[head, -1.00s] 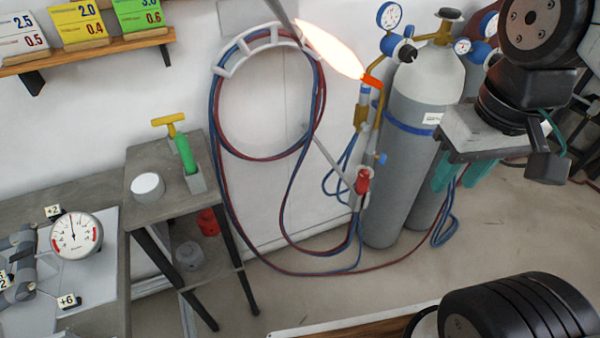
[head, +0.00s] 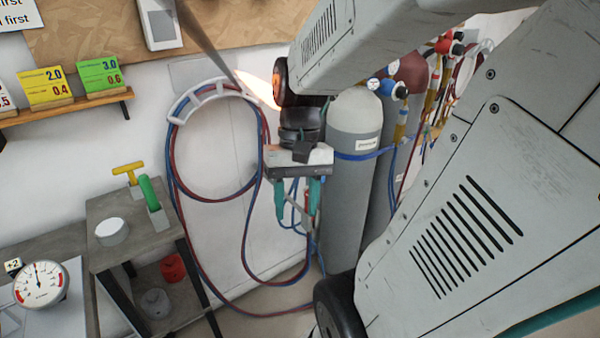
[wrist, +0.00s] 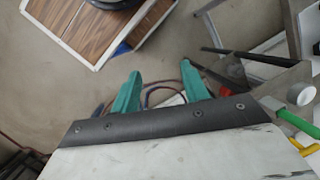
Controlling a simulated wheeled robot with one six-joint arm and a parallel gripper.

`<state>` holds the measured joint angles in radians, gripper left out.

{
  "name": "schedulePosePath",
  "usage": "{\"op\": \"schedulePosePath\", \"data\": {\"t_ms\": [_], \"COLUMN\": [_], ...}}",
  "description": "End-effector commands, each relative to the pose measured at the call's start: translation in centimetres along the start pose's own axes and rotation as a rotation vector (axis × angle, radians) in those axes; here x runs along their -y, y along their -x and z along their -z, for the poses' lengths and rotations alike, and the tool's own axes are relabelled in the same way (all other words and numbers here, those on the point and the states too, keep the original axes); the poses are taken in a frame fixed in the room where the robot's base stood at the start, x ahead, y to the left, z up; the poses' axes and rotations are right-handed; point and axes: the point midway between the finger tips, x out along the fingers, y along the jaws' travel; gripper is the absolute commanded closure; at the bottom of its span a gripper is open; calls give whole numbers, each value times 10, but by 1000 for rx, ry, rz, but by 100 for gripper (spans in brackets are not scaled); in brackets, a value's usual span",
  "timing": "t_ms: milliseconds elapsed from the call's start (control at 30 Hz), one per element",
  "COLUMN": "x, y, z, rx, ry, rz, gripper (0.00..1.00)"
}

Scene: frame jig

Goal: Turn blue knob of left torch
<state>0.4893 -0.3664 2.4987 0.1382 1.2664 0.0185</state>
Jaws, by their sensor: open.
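The left torch is mostly hidden behind my arm in the head view; its flame (head: 258,88) glows just left of my arm. I cannot make out its blue knob in either view. My gripper (head: 296,212) hangs in front of the torch's place, left of the grey cylinder (head: 352,195), with its two teal fingers pointing down. The fingers are apart and hold nothing. In the wrist view my gripper (wrist: 164,80) shows the same gap, with dark hoses (wrist: 160,94) and floor seen beyond it. Whether the fingers touch the torch cannot be told.
Red and blue hoses (head: 176,190) hang from a white wall bracket (head: 222,88) and trail on the floor. A small grey table (head: 118,246) with a green-handled tool (head: 149,193) stands left. More cylinders and hoses stand right. A wooden-topped platform (wrist: 95,32) shows in the wrist view.

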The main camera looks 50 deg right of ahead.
Motion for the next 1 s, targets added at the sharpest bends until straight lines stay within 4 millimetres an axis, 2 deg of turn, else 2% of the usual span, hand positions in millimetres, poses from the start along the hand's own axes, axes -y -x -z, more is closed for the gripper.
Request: {"op": "schedulePosePath", "data": {"t_ms": [33,367,600,833,900,1000], "x": [-12,-79,-149,-210,-220,-221], "y": [-7,-41,-61,-62,-55,-47], "z": [11,77,130,173,183,191], "rx": [63,396,582,675,689,702], "ry": [-102,-710,-1101,-1303,-1323,-1328], "rz": [54,558,1054,1474,1557,1608], "gripper": [55,55,55,55,55,55]}}
